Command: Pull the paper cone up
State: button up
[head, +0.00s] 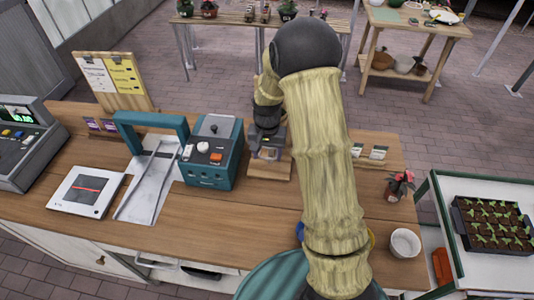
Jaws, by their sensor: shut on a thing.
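My gripper (268,140) is small in the head view, at the far end of my arm, low over a small wooden stand (270,169) on the wooden counter (240,215). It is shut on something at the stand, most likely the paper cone. The cone itself is too small and too covered by the gripper to make out. The stand is just right of a teal machine (213,153) with a white knob and an orange button. My arm hides the counter to the right of the stand.

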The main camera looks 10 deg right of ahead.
jog(key=o, duration=1.1)
jog(key=shift+w+d+r, duration=0.1)
jog(key=shift+w+r, duration=0.15)
jog(key=shift+r, duration=0.05)
jog(key=shift+s, duration=0.15)
notch_tip(320, 180, up, 17)
jog(key=b, duration=0.3)
jog(key=shift+r+b, duration=0.2)
jog(key=shift+b, duration=0.1)
jog(key=s+f+n+t, duration=0.1)
jog(key=s+f, duration=0.3)
jog(key=s, duration=0.5)
jog(key=s+f+n+t, duration=0.1)
jog(key=s+f+n, duration=0.2)
jog(key=s, duration=0.7)
notch_tip(320, 180, down, 2)
jog(key=shift+f+n+t, duration=0.25)
jog(key=shift+n+t, duration=0.05)
jog(key=shift+t, duration=0.1)
jog(key=shift+w+d, duration=0.1)
